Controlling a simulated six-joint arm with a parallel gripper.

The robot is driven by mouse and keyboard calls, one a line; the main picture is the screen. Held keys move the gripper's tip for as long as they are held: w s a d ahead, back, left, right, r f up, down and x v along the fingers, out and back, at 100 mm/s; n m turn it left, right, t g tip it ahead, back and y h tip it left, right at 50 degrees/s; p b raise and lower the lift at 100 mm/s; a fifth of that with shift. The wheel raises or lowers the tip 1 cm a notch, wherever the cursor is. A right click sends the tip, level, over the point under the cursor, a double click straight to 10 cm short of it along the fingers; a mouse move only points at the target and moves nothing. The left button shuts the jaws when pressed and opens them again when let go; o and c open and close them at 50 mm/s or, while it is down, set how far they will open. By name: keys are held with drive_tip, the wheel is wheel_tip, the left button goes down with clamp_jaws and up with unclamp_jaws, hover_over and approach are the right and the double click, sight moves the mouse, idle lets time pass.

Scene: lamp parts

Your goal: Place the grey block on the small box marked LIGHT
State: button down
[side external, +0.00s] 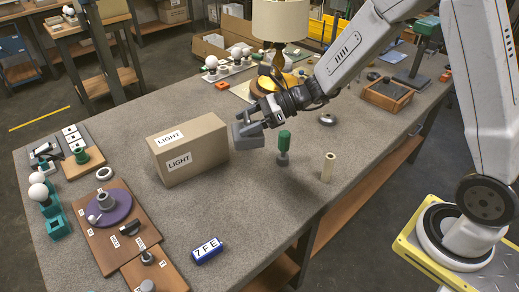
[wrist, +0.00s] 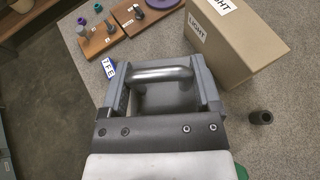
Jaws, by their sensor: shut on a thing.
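My gripper (side external: 256,119) is shut on the grey block (side external: 247,141) and holds it beside the right end of the cardboard box marked LIGHT (side external: 203,155). The block's height above the table is hard to judge. In the wrist view, a grey piece with a rounded bar fills the middle; I cannot tell exactly where jaws end and block begins. The box also shows at the upper right of the wrist view (wrist: 248,45), apart from the held block. Its flat top is bare, with LIGHT labels on its top and side.
A green-handled tool (side external: 284,145) and a pale cylinder (side external: 328,167) stand right of the box. A blue 7FE block (side external: 207,250) lies near the front. Wooden boards with parts (side external: 112,225) lie left. A lamp (side external: 279,30) stands behind. The table front of the box is mostly clear.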

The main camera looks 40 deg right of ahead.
drive_tip(key=w+a+r+m+t+h, duration=0.2)
drive_tip(key=w+a+r, duration=0.1)
drive_tip(key=w+r, duration=0.3)
wheel_tip(320, 180, up, 2)
drive_tip(key=shift+w+a+r+m+t, duration=0.1)
drive_tip(key=shift+w+a+m+t, duration=0.05)
drive_tip(key=shift+w+m+t, duration=0.2)
drive_tip(key=shift+w, duration=0.1)
hover_over(186, 131)
wheel_tip(186, 131, down, 9)
drive_tip(key=shift+s, duration=0.25)
drive_tip(key=shift+f, duration=0.25)
drive_tip(key=shift+w+f, duration=0.25)
drive_tip(key=shift+f, duration=1.5)
drive_tip(key=shift+f, duration=0.1)
